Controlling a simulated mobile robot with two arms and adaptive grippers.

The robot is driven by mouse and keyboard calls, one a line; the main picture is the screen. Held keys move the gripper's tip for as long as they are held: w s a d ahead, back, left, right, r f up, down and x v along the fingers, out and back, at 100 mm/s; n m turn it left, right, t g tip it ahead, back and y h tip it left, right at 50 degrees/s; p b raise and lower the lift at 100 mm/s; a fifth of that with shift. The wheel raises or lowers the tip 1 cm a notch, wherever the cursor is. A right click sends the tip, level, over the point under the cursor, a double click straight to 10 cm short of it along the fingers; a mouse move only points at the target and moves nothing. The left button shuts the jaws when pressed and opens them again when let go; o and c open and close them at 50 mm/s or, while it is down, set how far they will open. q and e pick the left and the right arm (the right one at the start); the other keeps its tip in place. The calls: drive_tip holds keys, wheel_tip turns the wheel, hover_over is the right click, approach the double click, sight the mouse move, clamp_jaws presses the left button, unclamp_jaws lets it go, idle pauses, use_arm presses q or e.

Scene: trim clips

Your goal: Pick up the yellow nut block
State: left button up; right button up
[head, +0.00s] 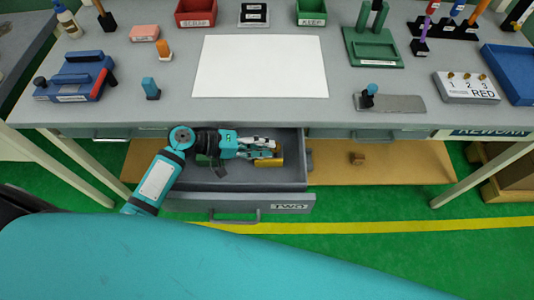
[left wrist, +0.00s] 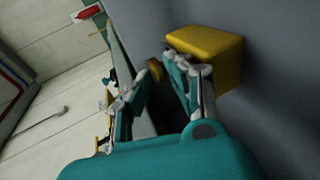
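The yellow nut block (head: 270,161) lies in the open grey drawer (head: 305,183) marked TWO, at its right side. In the left wrist view the yellow block (left wrist: 212,48) shows just beyond one fingertip. My left gripper (head: 264,147) reaches into the drawer and partly covers the block. In the left wrist view its fingers (left wrist: 157,78) are apart. A small brownish-yellow rounded piece (left wrist: 155,70) shows between the fingertips; I cannot tell whether it belongs to the block or is touched. My right gripper is not in view.
The tabletop above the drawer holds a white sheet (head: 260,66), a blue-and-red tool (head: 76,80), a green stand (head: 374,48) and a grey plate (head: 398,103). The drawer walls and the table's front edge surround my left gripper closely.

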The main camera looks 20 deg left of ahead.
use_arm(q)
drive_tip(key=shift+f, duration=0.1)
clamp_jaws()
idle(0.3)
